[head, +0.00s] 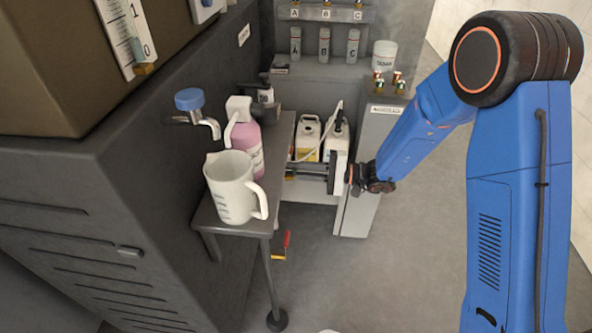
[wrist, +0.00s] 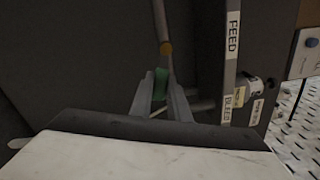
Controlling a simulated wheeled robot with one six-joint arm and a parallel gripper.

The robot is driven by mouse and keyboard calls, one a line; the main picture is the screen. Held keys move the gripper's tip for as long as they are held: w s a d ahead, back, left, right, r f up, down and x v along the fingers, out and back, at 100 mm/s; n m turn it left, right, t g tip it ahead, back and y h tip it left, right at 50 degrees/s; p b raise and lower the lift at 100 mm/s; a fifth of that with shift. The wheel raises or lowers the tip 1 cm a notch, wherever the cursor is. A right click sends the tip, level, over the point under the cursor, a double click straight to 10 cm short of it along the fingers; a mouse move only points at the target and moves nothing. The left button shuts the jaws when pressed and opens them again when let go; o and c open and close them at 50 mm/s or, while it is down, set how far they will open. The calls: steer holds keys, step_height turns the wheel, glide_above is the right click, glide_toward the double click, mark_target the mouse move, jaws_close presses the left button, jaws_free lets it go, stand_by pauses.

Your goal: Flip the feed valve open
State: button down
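In the wrist view a strip lettered FEED (wrist: 233,35) stands upright right of centre. I cannot tell for sure whether these belong to the feed valve. My gripper (wrist: 160,88) has its two fingers apart, with the green part showing between the tips; contact is not clear. In the head view my gripper (head: 292,172) points left, beside the small table's right edge.
A measuring jug (head: 233,190) and a pink bottle (head: 246,138) stand on the small table (head: 203,222), close left of my gripper. A blue-topped tap (head: 189,100) juts from the dark cabinet. White jugs (head: 308,138) stand behind. Open floor (head: 345,275) lies in front.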

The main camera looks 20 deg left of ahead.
steer(key=shift+w+r+n, duration=0.1)
steer(key=shift+r+n, duration=0.35)
steer(key=shift+n, duration=0.5)
steer(key=shift+r+n, duration=0.4)
steer(key=shift+n, duration=0.55)
steer(key=c, duration=1.7)
jaws_free()
steer(key=v, duration=1.7)
steer(key=shift+d, duration=0.25)
